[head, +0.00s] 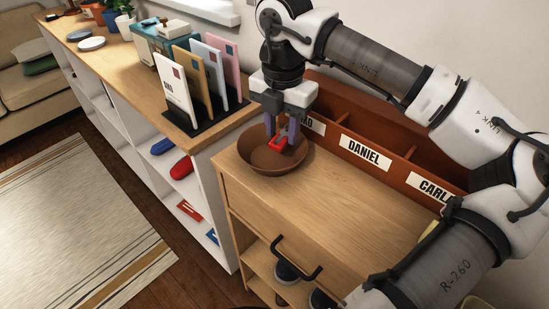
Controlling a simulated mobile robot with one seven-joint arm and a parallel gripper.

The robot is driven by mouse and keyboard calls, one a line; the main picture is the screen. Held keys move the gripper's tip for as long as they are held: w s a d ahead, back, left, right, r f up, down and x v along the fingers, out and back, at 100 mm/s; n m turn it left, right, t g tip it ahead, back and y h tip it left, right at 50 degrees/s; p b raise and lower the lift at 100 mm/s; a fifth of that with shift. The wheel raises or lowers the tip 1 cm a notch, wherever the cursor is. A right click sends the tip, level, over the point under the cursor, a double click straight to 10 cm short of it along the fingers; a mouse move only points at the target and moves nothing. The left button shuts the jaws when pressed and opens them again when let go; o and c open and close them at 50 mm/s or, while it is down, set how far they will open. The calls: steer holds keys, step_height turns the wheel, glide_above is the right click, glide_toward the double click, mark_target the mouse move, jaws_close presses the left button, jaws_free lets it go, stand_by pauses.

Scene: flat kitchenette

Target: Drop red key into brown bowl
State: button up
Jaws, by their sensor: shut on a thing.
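The brown bowl (258,155) sits on the left end of the wooden cabinet top. My gripper (282,138) points down over the bowl. Its fingers are shut on the red key (278,144), which shows between and just below the fingertips. The key appears within the bowl's outline, at or just above rim height. I cannot tell whether it touches the bowl. My gripper and the key hide part of the bowl's far side.
A brown-red organizer with name labels (364,153) stands along the wall behind the bowl. A rack of upright cards (205,80) stands on the white shelf unit to the left. The cabinet top (325,205) right of the bowl is clear. A dark handle (297,262) sticks out in front.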

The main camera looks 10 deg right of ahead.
steer(key=shift+f, duration=0.2)
steer(key=o, duration=1.1)
steer(key=shift+c, duration=0.2)
step_height(320, 180, up, 14)
